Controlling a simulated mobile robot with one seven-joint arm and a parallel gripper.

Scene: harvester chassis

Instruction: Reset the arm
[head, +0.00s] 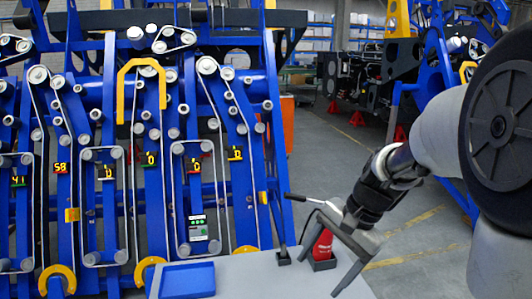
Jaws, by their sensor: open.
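My arm comes in from the right, and my gripper (320,276) points down over the right end of the grey table. Its two dark fingers are spread wide apart. A red tool (321,246) stands in a dark holder on the table and shows between the fingers. I cannot tell whether it is level with them or behind them. Nothing is clamped in the fingers.
The grey table (258,277) carries a blue tray (187,280) and a dark upright rod (283,240) near the gripper. A blue chassis (98,200) with belts, rollers and lit number displays rises behind it. Grey floor (350,150) is open beyond; another machine stands back right.

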